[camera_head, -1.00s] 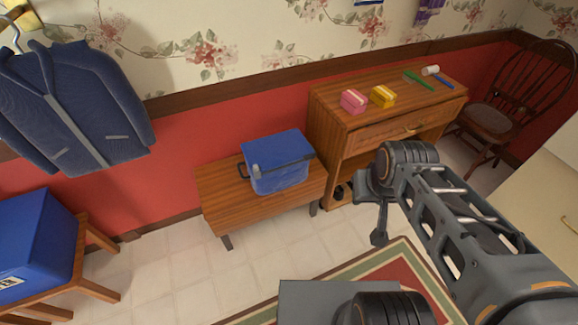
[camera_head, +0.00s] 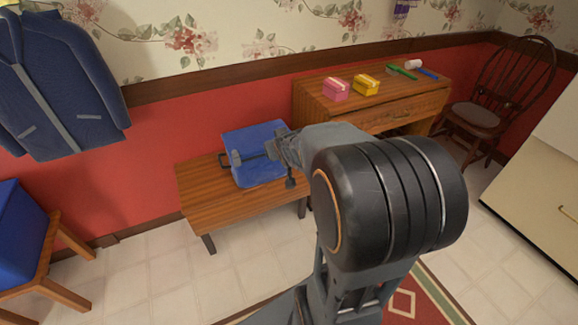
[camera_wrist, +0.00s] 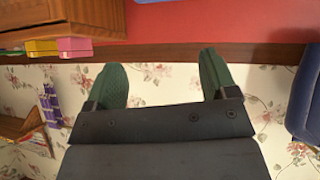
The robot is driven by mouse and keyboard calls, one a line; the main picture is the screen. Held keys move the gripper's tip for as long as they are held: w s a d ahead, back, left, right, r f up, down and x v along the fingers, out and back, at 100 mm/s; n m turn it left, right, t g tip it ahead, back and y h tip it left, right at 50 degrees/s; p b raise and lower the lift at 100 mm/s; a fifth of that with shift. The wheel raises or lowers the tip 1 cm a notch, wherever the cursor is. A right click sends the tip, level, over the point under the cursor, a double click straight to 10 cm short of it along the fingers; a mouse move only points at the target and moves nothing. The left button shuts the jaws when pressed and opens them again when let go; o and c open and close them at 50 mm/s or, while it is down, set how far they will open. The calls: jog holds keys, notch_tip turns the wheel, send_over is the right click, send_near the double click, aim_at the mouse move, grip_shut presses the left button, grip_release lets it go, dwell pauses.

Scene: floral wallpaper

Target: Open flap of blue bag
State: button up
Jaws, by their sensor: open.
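The blue bag (camera_head: 252,170) sits on a low wooden bench against the red wall, with a dark handle at its left side. A sliver of blue, perhaps the bag (camera_wrist: 155,2), shows at that view's top edge.
The bench (camera_head: 193,200) has bare wood left of the bag. A wooden desk (camera_head: 400,117) stands to the right with a pink box (camera_head: 336,90) and a yellow box (camera_head: 367,85). A blue box-like thing (camera_head: 20,235) stands on a stool at left.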

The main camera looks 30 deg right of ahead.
jog(key=w+d+f+t+y+b, duration=0.15)
jog(key=d+f+t+b, duration=0.25)
jog(key=d+f+b, duration=0.5)
jog(key=w+d+f+t+h+b, duration=0.1)
jog(key=w+d+f+t+b, duration=0.3)
jog(key=f, duration=0.8)
jog(key=w+d+b, duration=0.3)
jog(key=w, duration=0.8)
jog(key=shift+w+n, duration=0.3)
jog(key=shift+w, duration=0.1)
jog(key=shift+d+r+y, duration=0.1)
jog(key=shift+y, duration=0.15)
jog(key=c, duration=0.6)
